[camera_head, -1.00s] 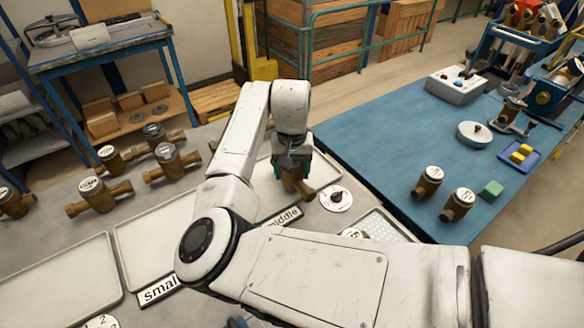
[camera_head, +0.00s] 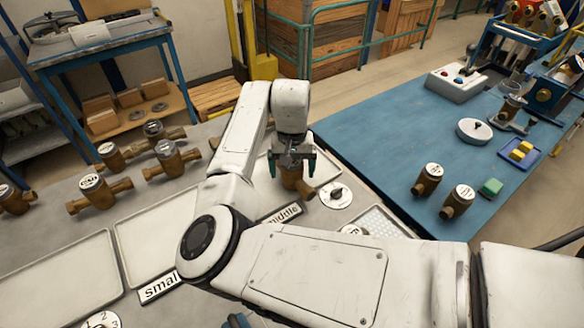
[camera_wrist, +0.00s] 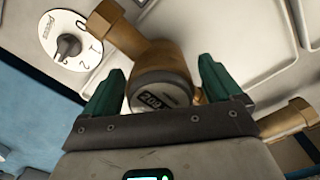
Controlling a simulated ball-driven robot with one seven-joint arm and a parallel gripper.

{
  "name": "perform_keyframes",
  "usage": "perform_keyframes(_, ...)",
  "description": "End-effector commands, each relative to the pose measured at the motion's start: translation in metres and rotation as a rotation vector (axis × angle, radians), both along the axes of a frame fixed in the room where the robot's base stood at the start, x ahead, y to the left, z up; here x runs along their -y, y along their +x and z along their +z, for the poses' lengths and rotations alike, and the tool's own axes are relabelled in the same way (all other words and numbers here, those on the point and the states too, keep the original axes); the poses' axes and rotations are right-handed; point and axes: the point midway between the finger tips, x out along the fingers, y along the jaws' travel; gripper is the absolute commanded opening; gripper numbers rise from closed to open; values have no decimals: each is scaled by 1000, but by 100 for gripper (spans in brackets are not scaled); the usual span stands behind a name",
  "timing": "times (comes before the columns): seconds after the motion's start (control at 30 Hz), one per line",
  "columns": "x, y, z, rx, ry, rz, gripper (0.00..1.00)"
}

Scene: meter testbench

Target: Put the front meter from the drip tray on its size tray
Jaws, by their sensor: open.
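A brass meter (camera_head: 294,181) sits at the right part of the tray labelled "middle" (camera_head: 258,204). In the wrist view this meter (camera_wrist: 158,82), with a dark-rimmed round face, lies between the green fingers. My gripper (camera_head: 291,172) is open around it, with a finger at each side and visible gaps. The tray labelled "small" (camera_head: 62,272) is at the left.
Several brass meters (camera_head: 98,191) stand along the back left. A round dial plate (camera_head: 336,195) lies close right of my gripper. A blue table (camera_head: 370,130) at the right bears two meters (camera_head: 428,179), a control box (camera_head: 456,84) and a green block (camera_head: 491,187).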

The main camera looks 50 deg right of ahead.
Motion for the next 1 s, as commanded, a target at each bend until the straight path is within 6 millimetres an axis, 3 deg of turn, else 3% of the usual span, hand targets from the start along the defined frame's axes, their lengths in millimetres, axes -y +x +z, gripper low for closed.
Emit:
perform_keyframes(0.17,0,1,16,3,-1,-1,92)
perform_keyframes(0.63,0,0,105,2,-1,-1,92)
perform_keyframes(0.8,0,0,119,1,0,-1,92)
perform_keyframes(1.0,0,0,122,1,0,-1,92)
